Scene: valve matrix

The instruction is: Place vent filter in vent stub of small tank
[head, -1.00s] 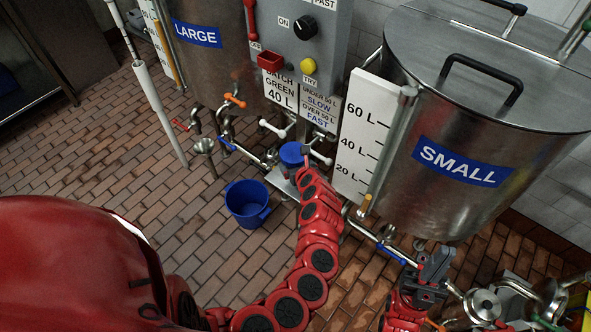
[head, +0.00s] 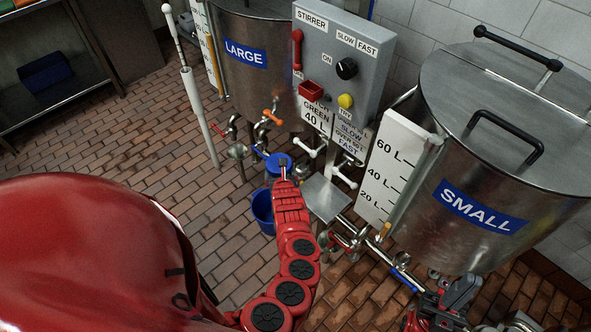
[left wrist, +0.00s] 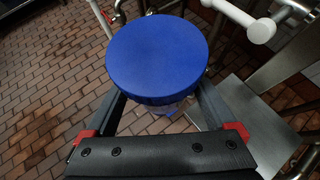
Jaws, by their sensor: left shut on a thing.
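My left gripper (head: 284,176) is shut on a blue, round, flat-topped thing, which I take to be the vent filter (head: 277,163). In the left wrist view the filter's disc (left wrist: 157,55) sits between the two fingers and hides what is under it. It is held in the air, left of a bare metal plate (head: 325,197). The small tank (head: 470,165) stands at the right with its lid on. I cannot make out its vent stub. My right gripper (head: 458,293) is low at the right, near the small tank's pipework; its jaw opening is unclear.
A grey control box (head: 335,60) stands between the large tank (head: 262,92) and the small tank. A white level scale (head: 388,168) stands before the small tank. A blue bucket (head: 262,209) is partly behind my left arm. White-handled valves (head: 312,148) stick out near the filter.

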